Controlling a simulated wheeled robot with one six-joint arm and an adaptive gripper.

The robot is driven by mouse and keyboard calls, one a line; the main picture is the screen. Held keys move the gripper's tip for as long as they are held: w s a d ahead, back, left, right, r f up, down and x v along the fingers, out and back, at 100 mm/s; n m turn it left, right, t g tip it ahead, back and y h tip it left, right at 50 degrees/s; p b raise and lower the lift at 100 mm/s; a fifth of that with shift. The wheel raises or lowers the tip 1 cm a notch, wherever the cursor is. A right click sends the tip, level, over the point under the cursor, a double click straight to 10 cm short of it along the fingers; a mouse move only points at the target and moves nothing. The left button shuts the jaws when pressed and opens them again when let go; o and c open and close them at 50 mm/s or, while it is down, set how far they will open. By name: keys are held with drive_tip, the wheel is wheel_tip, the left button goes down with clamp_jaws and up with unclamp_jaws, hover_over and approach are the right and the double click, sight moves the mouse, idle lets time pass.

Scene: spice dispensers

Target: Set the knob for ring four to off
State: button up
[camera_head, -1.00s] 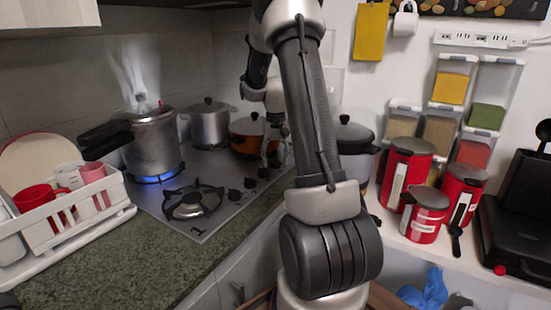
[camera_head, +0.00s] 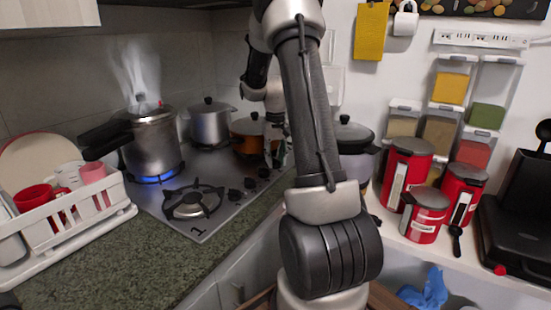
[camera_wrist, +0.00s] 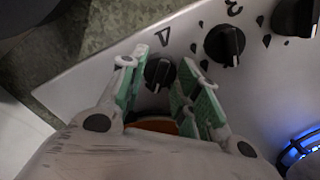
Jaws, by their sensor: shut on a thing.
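The stove's row of black knobs runs along the hob's front right edge. In the wrist view, the knob for ring four (camera_wrist: 158,73) sits between the green finger pads, beside a mark that looks like a 4 seen upside down. My gripper (camera_wrist: 166,88) is shut on this knob, with one finger on each side. In the head view, my gripper (camera_head: 277,153) is at the far end of the knob row and hides that knob. The knob marked 3 (camera_wrist: 225,44) is just right of my fingers in the wrist view.
A steaming pressure cooker (camera_head: 153,145) stands over a blue flame on the hob. A silver pot (camera_head: 210,125) and an orange pot (camera_head: 247,135) stand behind. A dish rack (camera_head: 75,215) is at left; red canisters (camera_head: 408,170) stand at right.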

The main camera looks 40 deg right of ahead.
sight(275, 159)
drive_tip(key=n, duration=0.4)
drive_tip(key=shift+n, duration=2)
drive_tip(key=o, duration=1.1)
wheel_tip(275, 159, up, 12)
